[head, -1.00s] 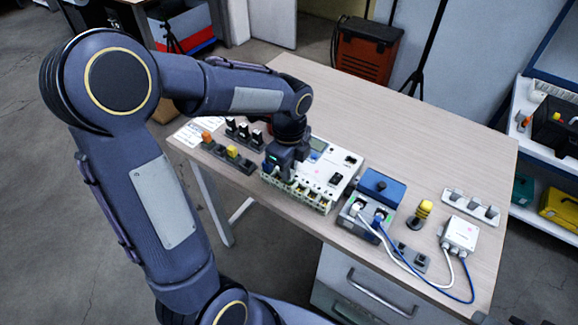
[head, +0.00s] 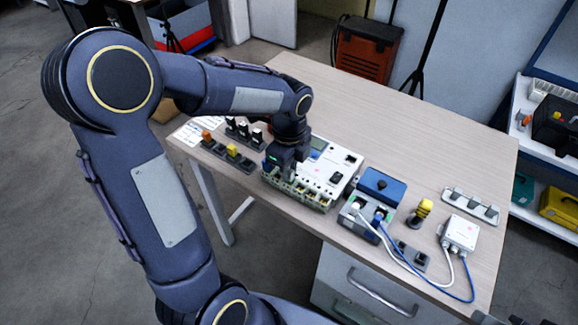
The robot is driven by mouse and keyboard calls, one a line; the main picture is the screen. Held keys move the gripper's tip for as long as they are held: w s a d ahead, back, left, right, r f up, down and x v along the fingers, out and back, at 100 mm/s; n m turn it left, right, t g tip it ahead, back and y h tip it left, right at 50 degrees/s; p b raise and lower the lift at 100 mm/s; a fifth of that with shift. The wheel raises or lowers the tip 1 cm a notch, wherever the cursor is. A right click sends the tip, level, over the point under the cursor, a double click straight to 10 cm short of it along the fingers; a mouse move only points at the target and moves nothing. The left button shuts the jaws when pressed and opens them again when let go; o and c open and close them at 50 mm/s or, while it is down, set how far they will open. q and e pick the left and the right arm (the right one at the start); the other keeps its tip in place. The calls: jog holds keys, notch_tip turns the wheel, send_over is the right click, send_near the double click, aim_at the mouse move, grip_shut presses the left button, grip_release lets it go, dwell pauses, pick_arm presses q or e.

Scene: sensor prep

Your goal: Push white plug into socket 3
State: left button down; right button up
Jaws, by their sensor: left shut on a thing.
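A white plug (head: 357,209) on a white cable is at the front of the blue-grey box (head: 353,222) on the table. A blue plug (head: 379,216) is beside it, to its right. Socket numbers are too small to read. My left gripper (head: 279,176) points down over the left end of the white panel unit (head: 322,172), well left of the white plug. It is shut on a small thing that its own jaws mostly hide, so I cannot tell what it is. My right gripper is not in view.
White and blue cables run to a white junction box (head: 460,233). A yellow-topped knob (head: 424,208) stands between the boxes. Racks of small coloured parts (head: 228,156) lie left of the panel. A grey strip (head: 470,206) lies at right. The table's back half is clear.

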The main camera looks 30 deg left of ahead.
pick_arm(q)
jog(key=shift+f, duration=0.35)
dwell(0.7)
jog(key=c, duration=1.1)
grip_release()
jog(key=shift+c, duration=0.2)
jog(key=shift+r, duration=0.15)
jog(key=shift+r+p, duration=3.15)
jog(key=shift+r, duration=0.3)
